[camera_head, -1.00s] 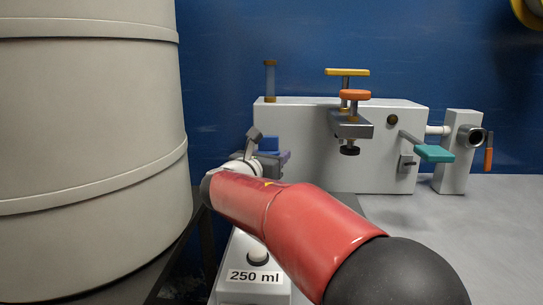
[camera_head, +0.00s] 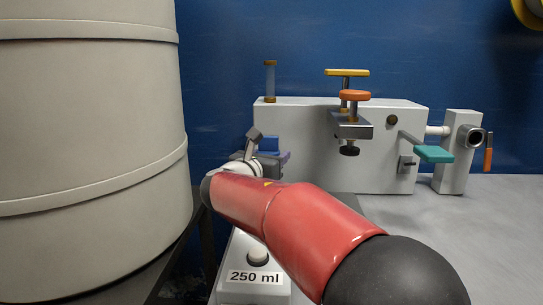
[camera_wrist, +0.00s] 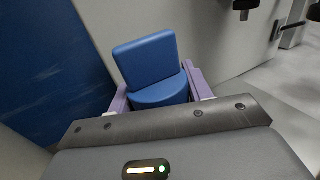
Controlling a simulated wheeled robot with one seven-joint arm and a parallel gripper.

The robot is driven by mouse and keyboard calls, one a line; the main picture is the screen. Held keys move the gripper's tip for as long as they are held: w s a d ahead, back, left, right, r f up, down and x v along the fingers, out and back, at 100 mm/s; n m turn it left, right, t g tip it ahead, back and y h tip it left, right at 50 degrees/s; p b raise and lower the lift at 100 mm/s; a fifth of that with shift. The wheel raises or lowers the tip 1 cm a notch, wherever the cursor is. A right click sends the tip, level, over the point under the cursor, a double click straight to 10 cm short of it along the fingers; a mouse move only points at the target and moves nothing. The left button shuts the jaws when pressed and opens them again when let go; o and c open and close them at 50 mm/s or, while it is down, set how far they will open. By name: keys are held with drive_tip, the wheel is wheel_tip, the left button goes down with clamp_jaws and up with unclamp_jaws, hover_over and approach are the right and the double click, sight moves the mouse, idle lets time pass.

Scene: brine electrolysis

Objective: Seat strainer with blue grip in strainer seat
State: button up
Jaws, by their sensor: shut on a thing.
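My gripper (camera_wrist: 158,82) is shut on the blue grip (camera_wrist: 148,60) of the strainer, with one purple finger on each side of it. The strainer's body below the grip is hidden in both views. I cannot make out the strainer seat in either view.
The white machine (camera_head: 300,125) carries an orange knob (camera_head: 353,95), a yellow handle (camera_head: 346,72) and a teal lever (camera_head: 434,154). A large pale drum (camera_head: 90,120) stands at left. A "250 ml" label (camera_head: 254,277) sits in front. The grey tabletop at right is clear.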

drive_tip(key=shift+f+b, duration=1.55)
drive_tip(key=shift+f, duration=0.8)
idle(2.4)
drive_tip(key=shift+f, duration=0.5)
idle(0.7)
drive_tip(key=shift+r+p, duration=0.25)
drive_tip(key=shift+p, duration=0.1)
idle(1.3)
